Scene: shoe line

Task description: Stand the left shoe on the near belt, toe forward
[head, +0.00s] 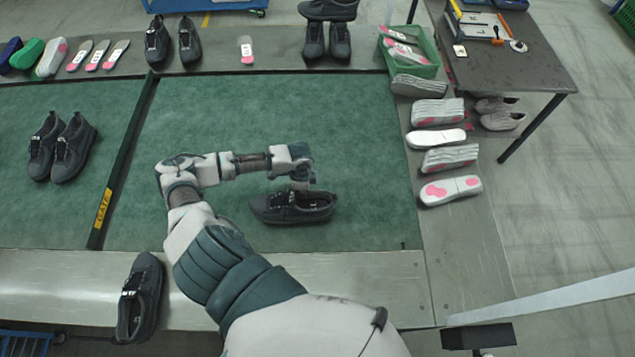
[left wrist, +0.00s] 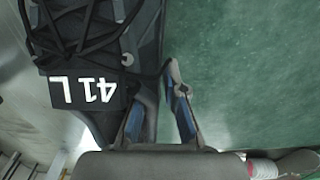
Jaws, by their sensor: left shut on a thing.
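The dark left shoe (head: 293,209) is at the near side of the green belt (head: 200,130), lying lengthwise left to right. Its tag reads 41 L in the left wrist view (left wrist: 85,92). My left gripper (head: 303,185) is over the shoe and shut on part of its upper edge, with blue-lined fingers (left wrist: 158,95) beside the tag. The sole looks low, near or on the belt; I cannot tell if it touches. Which end is the toe is unclear. My right gripper is not in view.
A dark pair (head: 62,148) stands left of the divider marked GATE (head: 103,207). The belt behind the gripper is clear.

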